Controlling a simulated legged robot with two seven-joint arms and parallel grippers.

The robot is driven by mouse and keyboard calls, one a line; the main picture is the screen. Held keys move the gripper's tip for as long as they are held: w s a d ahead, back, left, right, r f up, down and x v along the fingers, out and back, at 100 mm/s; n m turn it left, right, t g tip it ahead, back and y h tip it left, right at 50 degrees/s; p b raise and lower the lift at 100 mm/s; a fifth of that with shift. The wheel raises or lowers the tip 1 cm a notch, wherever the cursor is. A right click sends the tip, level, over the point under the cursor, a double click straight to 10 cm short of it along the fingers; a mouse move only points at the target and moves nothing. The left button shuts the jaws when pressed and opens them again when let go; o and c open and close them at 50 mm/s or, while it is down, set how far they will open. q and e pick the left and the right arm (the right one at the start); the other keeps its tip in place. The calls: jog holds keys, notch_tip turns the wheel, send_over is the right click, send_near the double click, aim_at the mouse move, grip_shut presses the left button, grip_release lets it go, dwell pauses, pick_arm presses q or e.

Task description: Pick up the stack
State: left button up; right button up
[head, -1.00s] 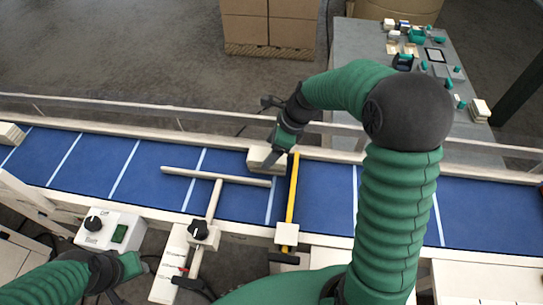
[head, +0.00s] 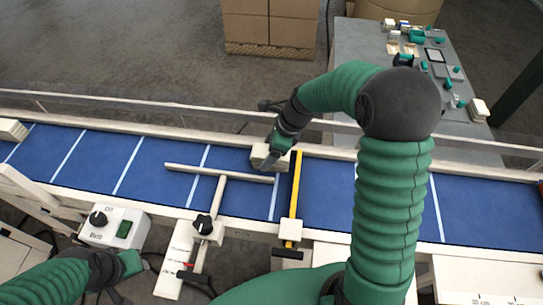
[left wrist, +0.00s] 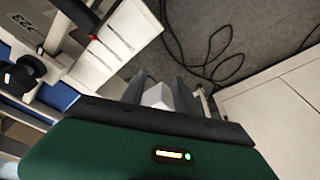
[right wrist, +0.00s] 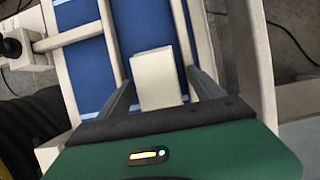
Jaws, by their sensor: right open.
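The stack (head: 259,157) is a small cream block of flat pieces lying on the blue conveyor belt by its far rail, just left of a yellow bar. My right gripper (head: 270,160) is open at the stack. My left gripper (head: 114,294) is low at the front left, away from the belt. In the left wrist view a small white thing (left wrist: 158,97) shows between its fingers; whether it is held is unclear.
A yellow-topped bar (head: 296,190) crosses the belt right beside the stack. A cream T-shaped guide (head: 218,178) lies over the belt to the left. Another cream stack (head: 12,130) is at the belt's left end. A control box (head: 113,226) stands in front.

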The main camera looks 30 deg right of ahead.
jog(key=shift+a, duration=0.25)
jog(key=shift+c, duration=0.7)
jog(key=shift+a, duration=0.15)
jog(key=c, duration=0.5)
jog(key=shift+d, duration=0.35)
jog(key=c, duration=1)
